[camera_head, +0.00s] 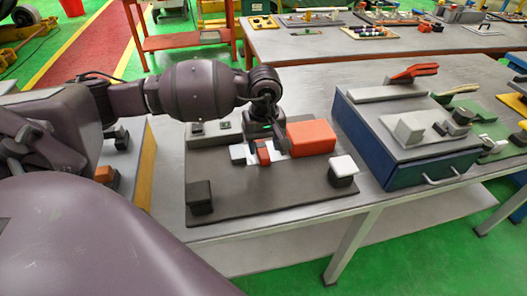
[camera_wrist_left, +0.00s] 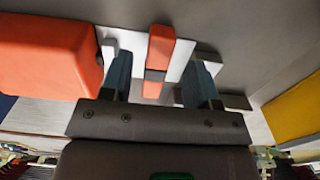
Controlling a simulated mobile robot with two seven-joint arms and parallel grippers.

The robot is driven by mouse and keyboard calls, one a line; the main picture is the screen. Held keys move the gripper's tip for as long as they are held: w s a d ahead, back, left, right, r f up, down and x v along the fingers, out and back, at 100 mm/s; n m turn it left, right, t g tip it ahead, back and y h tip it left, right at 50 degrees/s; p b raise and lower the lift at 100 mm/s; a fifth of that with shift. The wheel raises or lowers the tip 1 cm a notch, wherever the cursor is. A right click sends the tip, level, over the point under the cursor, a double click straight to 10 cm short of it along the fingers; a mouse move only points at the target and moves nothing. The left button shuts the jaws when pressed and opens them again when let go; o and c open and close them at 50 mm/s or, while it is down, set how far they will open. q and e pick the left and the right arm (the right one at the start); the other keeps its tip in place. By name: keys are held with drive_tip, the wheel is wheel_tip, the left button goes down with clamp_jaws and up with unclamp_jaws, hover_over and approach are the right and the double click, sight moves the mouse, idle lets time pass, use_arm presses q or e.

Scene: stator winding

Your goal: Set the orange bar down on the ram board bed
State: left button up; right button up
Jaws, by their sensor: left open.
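The orange bar (camera_head: 264,154) is small, with a grey band across it. It lies over pale strips on the dark grey ram board (camera_head: 250,198). In the left wrist view, the bar (camera_wrist_left: 160,45) sits between the two teal fingers of my left gripper (camera_wrist_left: 160,75), with a gap on each side. In the head view my left gripper (camera_head: 265,145) points down just above the bar; its fingers are open and hold nothing. Whether the bar's underside rests fully on the bed cannot be told. My right gripper is not in view.
A large orange block (camera_head: 311,137) stands close beside the gripper, and also shows in the wrist view (camera_wrist_left: 45,58). A black block (camera_head: 199,197) and a white-topped block (camera_head: 343,169) stand at the board's front corners. A blue drawer box (camera_head: 400,172) is to the right.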

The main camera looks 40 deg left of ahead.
sight(264, 154)
use_arm(q)
wheel_tip(264, 154, up, 8)
drive_tip(key=shift+r, duration=0.25)
idle(0.5)
